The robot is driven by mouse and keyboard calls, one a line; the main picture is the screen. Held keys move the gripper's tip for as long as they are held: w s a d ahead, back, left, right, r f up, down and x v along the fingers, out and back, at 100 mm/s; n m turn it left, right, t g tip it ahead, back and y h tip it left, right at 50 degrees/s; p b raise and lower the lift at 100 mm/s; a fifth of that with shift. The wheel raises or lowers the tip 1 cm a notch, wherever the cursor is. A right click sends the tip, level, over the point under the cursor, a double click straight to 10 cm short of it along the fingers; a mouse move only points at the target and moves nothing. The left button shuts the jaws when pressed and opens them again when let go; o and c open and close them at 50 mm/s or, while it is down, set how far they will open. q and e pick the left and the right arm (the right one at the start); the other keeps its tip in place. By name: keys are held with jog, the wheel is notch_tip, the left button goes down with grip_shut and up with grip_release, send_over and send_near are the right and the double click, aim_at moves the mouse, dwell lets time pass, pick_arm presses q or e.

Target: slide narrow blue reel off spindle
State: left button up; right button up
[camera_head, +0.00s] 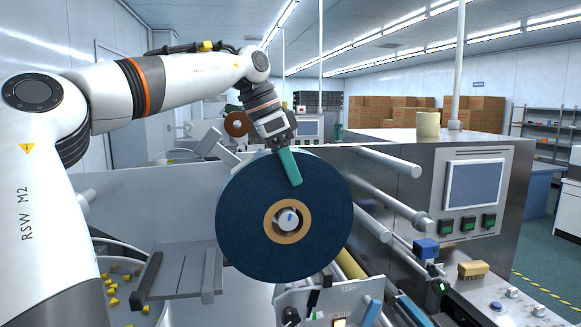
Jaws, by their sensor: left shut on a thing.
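The narrow blue reel (248,238) is a large dark blue roll with a tan core, upright in the middle of the camera_head view. The spindle (288,219) shows as a pale end with a blue mark inside the core, so the reel is around it. My left gripper (289,167) is at the reel's top edge, with a green finger lying over the front face. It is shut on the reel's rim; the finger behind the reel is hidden. My right gripper is not in view.
Metal rollers (390,162) stick out right of the reel. A control cabinet with a screen (474,185) stands at the right. A grey tray (180,272) is at lower left, near scattered yellow pieces. A tan roll (428,125) stands on the cabinet top.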

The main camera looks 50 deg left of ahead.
pick_arm(q)
jog(key=o, duration=1.6)
jog(key=shift+a, duration=0.1)
jog(key=shift+c, duration=0.2)
jog(key=v, duration=1.2)
jog(key=shift+s, duration=0.1)
jog(key=shift+f, duration=0.1)
